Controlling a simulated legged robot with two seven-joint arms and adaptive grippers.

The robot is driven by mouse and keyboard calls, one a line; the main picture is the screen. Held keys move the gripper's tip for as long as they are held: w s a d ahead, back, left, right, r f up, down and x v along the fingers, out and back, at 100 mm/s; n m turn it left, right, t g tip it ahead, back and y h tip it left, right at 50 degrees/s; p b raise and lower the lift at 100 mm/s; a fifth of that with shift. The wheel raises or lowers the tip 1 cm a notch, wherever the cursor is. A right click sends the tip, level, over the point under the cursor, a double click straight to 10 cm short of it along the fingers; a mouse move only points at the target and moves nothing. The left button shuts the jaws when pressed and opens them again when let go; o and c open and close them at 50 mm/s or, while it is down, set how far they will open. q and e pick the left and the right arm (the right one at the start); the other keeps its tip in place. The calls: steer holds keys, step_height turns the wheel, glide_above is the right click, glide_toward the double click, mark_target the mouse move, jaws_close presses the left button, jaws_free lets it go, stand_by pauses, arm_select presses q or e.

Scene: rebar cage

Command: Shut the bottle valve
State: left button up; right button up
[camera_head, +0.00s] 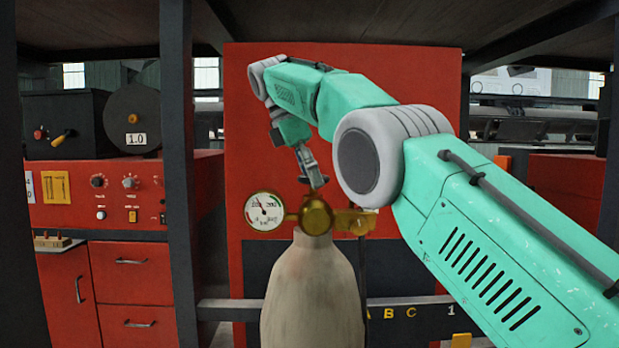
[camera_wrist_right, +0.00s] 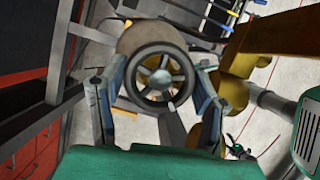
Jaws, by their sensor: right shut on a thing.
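A pale gas bottle (camera_head: 312,296) stands upright in the middle of the head view. It has a brass valve body (camera_head: 315,214) on top and a round white gauge (camera_head: 264,211) on its left. The dark valve handwheel (camera_head: 313,180) sits above the brass body; in the right wrist view the spoked handwheel (camera_wrist_right: 161,75) shows face-on. My right gripper (camera_head: 312,172) reaches down from above onto the wheel. In the wrist view my right gripper (camera_wrist_right: 160,88) has its fingers on both sides of the wheel, shut on its rim. My left gripper is not in view.
A red panel (camera_head: 345,130) stands behind the bottle. A dark upright post (camera_head: 180,180) is at left, before a red cabinet (camera_head: 122,268) with drawers and knobs. A grey rail (camera_head: 405,301) crosses behind the bottle. My right arm covers much of the right side.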

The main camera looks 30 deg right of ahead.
steer(key=shift+f, duration=0.25)
steer(key=o, duration=1.2)
steer(key=shift+w, duration=0.1)
steer(key=shift+w+d, duration=0.15)
steer(key=shift+d, duration=0.15)
steer(key=shift+r, duration=0.1)
